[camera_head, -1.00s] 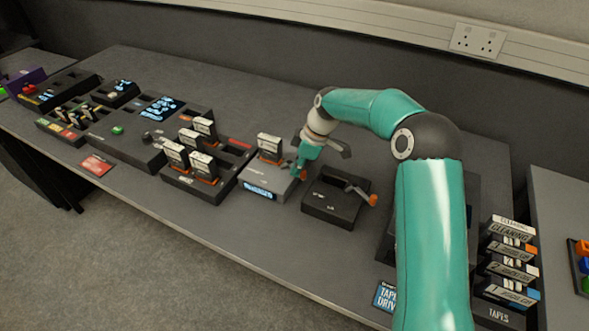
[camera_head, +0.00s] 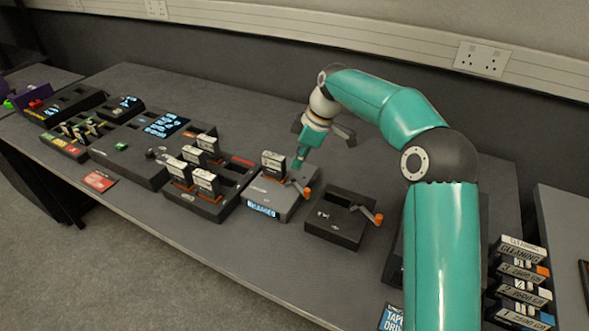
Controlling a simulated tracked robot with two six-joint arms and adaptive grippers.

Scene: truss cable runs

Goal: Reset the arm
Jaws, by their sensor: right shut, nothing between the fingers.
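My right arm (camera_head: 405,115) is teal and reaches in from the lower right. My right gripper (camera_head: 299,163) is shut and empty, just above and behind the grey tape drive (camera_head: 287,208). A white-labelled cartridge (camera_head: 273,165) stands in that drive, and its front display is lit. A lever with an orange knob (camera_head: 306,193) sticks out at the drive's right side. Whether the gripper touches the drive or lever is hard to tell. My left gripper is not in view.
A dark box (camera_head: 338,225) with an orange-knobbed crank stands to the drive's right. A dark rack (camera_head: 203,205) with several cartridges stands to its left. A stack of labelled tapes (camera_head: 521,272) is at the lower right. The table's back strip is clear.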

